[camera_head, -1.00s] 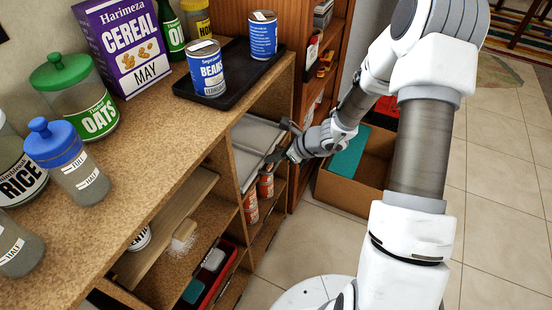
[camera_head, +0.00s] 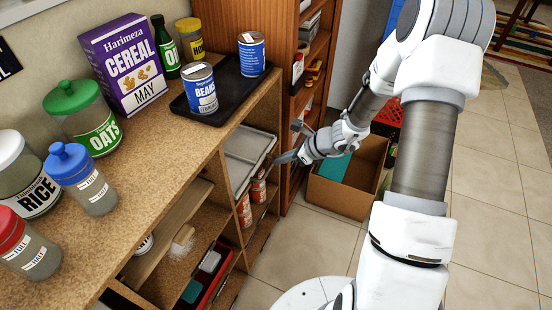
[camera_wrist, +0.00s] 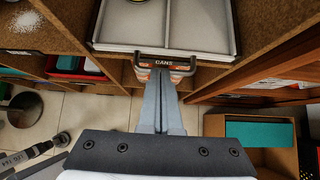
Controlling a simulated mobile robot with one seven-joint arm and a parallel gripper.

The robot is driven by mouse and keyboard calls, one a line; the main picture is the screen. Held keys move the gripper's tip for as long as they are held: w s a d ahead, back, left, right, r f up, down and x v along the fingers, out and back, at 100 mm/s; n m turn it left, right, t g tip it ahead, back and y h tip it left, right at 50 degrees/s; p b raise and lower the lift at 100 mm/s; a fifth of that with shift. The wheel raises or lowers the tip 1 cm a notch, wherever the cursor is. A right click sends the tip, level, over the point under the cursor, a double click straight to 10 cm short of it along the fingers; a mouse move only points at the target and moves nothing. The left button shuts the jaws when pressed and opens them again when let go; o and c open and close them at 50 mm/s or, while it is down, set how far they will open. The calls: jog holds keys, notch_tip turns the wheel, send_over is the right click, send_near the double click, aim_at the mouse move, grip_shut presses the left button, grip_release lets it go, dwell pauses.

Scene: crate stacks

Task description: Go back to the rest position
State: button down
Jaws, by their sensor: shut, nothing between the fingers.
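My gripper (camera_head: 281,159) is at the end of my outstretched arm, in front of the open shelf unit. In the wrist view my gripper (camera_wrist: 158,78) has its two fingers together with nothing between them. The fingertips appear just below the handle (camera_wrist: 165,62) of a pale tray labelled CANS; I cannot tell whether they touch it.
The counter (camera_head: 165,145) holds jars, a cereal box (camera_head: 126,64) and a black tray (camera_head: 220,112) with two cans. A cardboard box (camera_head: 340,193) stands on the floor beyond my gripper, near a red crate (camera_head: 387,118). A bookcase (camera_head: 290,100) adjoins the shelves. Tiled floor is open at right.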

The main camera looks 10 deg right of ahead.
jog(key=shift+s+d+r, duration=0.25)
jog(key=shift+d+r, duration=0.15)
jog(key=shift+r, duration=0.05)
jog(key=s+a+r+n+g+h, duration=0.1)
jog(key=s+a+r+n, duration=0.1)
jog(key=s+r+n, duration=0.5)
jog(key=s+a+r+n+g+h, duration=0.1)
jog(key=s+a+r+n, duration=0.15)
jog(key=r+n, duration=0.6)
jog(key=s+d+r+n+t+h, duration=0.1)
jog(key=s+d+r+n+h, duration=0.2)
jog(key=s+r+n, duration=0.35)
jog(key=s+d+r+n+t+h, duration=0.1)
jog(key=s+d+r+n+h, duration=0.15)
jog(key=s+r, duration=0.55)
notch_tip(320, 180, up, 14)
jog(key=s+p, duration=0.1)
jog(key=p, duration=1.4)
jog(key=shift+p, duration=0.4)
jog(key=shift+s+r+n, duration=0.1)
jog(key=shift+n, duration=0.15)
